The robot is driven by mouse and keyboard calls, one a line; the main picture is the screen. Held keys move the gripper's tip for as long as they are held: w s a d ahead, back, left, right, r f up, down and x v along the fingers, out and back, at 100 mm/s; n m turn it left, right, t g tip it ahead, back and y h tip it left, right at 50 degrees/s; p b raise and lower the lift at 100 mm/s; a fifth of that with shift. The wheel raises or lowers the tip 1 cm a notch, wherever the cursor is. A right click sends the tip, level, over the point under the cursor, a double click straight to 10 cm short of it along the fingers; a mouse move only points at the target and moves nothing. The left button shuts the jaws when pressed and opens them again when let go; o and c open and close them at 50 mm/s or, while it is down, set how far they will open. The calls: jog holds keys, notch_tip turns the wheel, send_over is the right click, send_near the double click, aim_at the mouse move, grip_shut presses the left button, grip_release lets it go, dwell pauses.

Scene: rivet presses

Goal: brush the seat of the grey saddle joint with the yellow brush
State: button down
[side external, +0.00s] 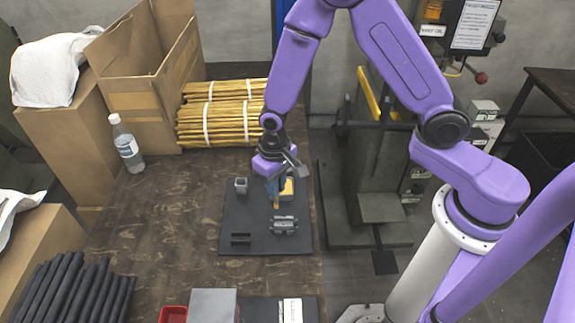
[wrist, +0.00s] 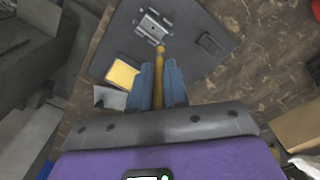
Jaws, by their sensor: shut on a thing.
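The grey saddle joint (side external: 284,225) lies on a dark mat (side external: 262,247). It also shows at the top of the wrist view (wrist: 153,27). My gripper (side external: 272,187) has blue fingers and is shut on the yellow brush (side external: 276,203), which points down. In the wrist view the brush (wrist: 159,72) lies between the two fingers (wrist: 159,80), and its tip appears close to the saddle joint's near edge. In the side view the tip is just behind the joint. I cannot tell whether they touch. The upper brush is hidden by my gripper.
A yellow-topped block (side external: 287,189) stands right beside my gripper. A grey hollow block (side external: 241,185) and a dark slotted block (side external: 240,239) stand on the mat.

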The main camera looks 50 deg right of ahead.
aim_at(277, 202)
jog(key=shift+f, duration=3.75)
jog(key=shift+s+d+f, duration=0.1)
jog(key=shift+s+d, duration=0.15)
jog(key=shift+s, duration=0.05)
jog(key=shift+s+d+r, duration=0.2)
jog(key=shift+s+d, duration=0.35)
jog(key=shift+s+d+r, duration=0.15)
jog(key=shift+s+d, duration=0.35)
jog(key=shift+w+a+r, duration=0.15)
jog(key=shift+w+a, duration=0.5)
jog(key=shift+w+a+r, duration=0.15)
jog(key=shift+w+a, duration=0.45)
notch_tip(277, 202, up, 6)
jog(key=s+d, duration=0.2)
jog(key=shift+s+d+r, duration=0.2)
jog(key=shift+r, duration=0.05)
